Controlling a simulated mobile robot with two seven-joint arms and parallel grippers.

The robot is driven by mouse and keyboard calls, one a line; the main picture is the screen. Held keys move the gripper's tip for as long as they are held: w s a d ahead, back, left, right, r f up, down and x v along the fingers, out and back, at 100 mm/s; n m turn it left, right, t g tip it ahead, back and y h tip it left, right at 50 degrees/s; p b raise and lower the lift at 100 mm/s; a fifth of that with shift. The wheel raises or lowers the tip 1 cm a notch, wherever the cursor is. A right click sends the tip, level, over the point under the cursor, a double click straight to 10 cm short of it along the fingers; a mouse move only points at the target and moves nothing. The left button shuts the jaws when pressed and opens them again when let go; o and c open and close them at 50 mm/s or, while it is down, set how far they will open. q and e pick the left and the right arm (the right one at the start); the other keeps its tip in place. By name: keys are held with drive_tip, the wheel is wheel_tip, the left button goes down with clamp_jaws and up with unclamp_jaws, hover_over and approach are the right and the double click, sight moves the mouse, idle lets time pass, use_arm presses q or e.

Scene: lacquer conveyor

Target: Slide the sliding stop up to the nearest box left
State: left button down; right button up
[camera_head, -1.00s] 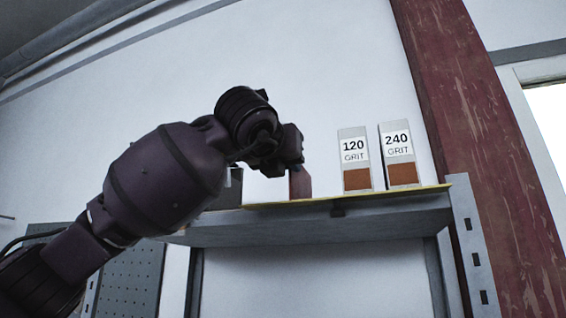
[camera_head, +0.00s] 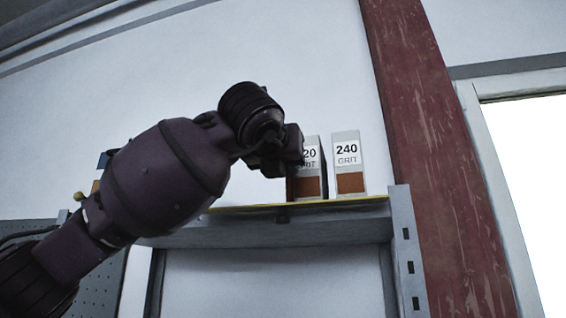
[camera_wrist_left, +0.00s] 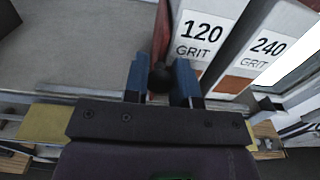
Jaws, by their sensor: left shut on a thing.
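My left gripper (camera_wrist_left: 163,82) has blue fingers shut on the black knob (camera_wrist_left: 160,77) of the sliding stop. The stop's red-brown plate (camera_wrist_left: 160,38) stands upright beyond the knob, right beside the left side of the 120 GRIT box (camera_wrist_left: 205,32). I cannot tell whether they touch. In the head view my left gripper (camera_head: 290,160) hides most of the stop (camera_head: 291,188) and the left part of the 120 GRIT box (camera_head: 311,186). The 240 GRIT box (camera_head: 347,160) stands to the right, also visible in the wrist view (camera_wrist_left: 262,50). My right gripper is not in view.
The boxes stand on a grey shelf (camera_head: 330,232) with a yellow strip (camera_head: 345,201) along its front edge. The shelf surface left of the stop (camera_wrist_left: 90,50) is largely clear. A dark object (camera_wrist_left: 8,18) stands at the far left. A red post (camera_head: 425,150) rises right of the shelf.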

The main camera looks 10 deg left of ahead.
use_arm(q)
drive_tip(key=c, duration=1.2)
unclamp_jaws()
drive_tip(key=shift+o, duration=1.3)
drive_tip(key=shift+a, duration=0.1)
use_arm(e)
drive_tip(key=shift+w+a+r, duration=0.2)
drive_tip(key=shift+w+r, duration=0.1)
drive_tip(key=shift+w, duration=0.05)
use_arm(q)
drive_tip(key=shift+s, duration=0.15)
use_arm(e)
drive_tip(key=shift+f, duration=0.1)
use_arm(q)
drive_tip(key=shift+s, duration=0.3)
drive_tip(key=s+b, duration=0.1)
drive_tip(key=s, duration=0.9)
drive_tip(key=shift+a, duration=0.15)
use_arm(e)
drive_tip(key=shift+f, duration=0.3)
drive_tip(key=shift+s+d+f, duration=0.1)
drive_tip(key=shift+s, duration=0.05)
